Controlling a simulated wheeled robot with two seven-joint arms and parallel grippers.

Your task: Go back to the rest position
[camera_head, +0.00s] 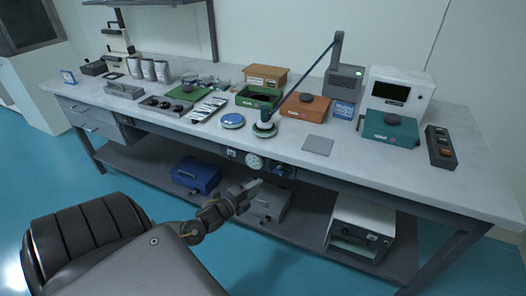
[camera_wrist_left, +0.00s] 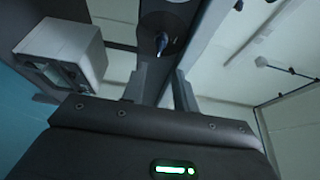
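My left gripper (camera_head: 254,184) is in front of the long workbench (camera_head: 330,190), below the level of its top and near its front edge. Nothing shows in its grasp. In the left wrist view its two fingers (camera_wrist_left: 160,82) stand apart with an empty gap between them. My right gripper is in neither view.
The bench top carries a green tray (camera_head: 258,97), an orange box (camera_head: 305,105), a teal box (camera_head: 391,129), a white instrument (camera_head: 398,88) and several metal cups. On the lower shelf are a blue case (camera_head: 195,174) and a white box (camera_head: 362,226), which the left wrist view also shows (camera_wrist_left: 62,48). The blue floor in front is clear.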

